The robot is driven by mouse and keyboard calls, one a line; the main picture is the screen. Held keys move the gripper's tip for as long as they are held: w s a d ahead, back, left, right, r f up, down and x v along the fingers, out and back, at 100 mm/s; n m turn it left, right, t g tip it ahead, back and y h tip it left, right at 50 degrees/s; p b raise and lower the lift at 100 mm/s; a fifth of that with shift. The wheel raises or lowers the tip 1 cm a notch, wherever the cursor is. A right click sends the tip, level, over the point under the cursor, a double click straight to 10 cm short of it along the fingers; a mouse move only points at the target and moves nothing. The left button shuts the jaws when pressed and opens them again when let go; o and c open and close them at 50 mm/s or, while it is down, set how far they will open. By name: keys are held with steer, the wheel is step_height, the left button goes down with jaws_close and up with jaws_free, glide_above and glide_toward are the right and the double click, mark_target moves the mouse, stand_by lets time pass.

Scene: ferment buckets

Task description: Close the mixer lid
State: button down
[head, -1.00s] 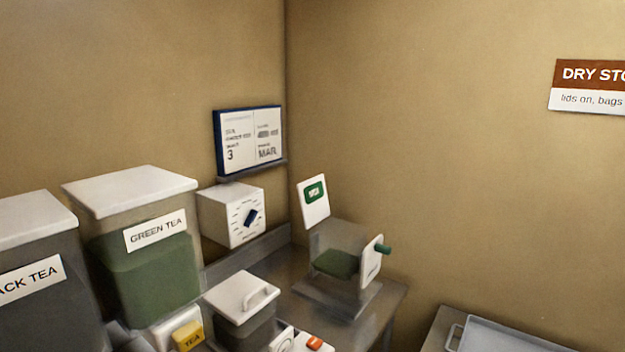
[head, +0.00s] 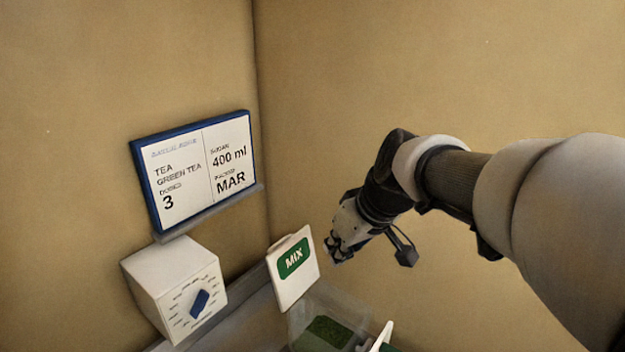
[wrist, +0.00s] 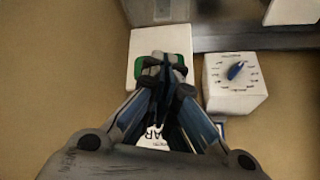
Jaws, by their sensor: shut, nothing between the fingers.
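The mixer lid (head: 294,268) is a white panel with a green MIX label, standing open and tilted up at the back of the mixer. The clear mixer box (head: 328,318) below it holds green contents. My gripper (head: 334,256) is shut and empty, just right of the lid in the head view; whether it touches the lid I cannot tell. In the wrist view the lid (wrist: 146,42) lies beyond my closed fingertips (wrist: 163,62), which cover part of its green label.
A white box with a blue dial (head: 178,290) stands left of the mixer and also shows in the wrist view (wrist: 235,82). A blue-framed board (head: 200,170) hangs on the wall above it. The wall corner is close behind the lid.

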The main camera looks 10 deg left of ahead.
steer(key=w+a+n+y+p, duration=0.2)
steer(key=w+a+n+p, duration=0.35)
steer(key=w+a, duration=0.75)
step_height(320, 180, down, 7)
steer(key=w+a+m+p, duration=0.1)
steer(key=a+p, duration=0.1)
steer(key=shift+f+p, duration=0.2)
steer(key=shift+p, duration=0.2)
steer(key=shift+d+f+y+b, duration=0.15)
steer(key=shift+y+b, duration=0.15)
steer(key=shift+b, duration=0.85)
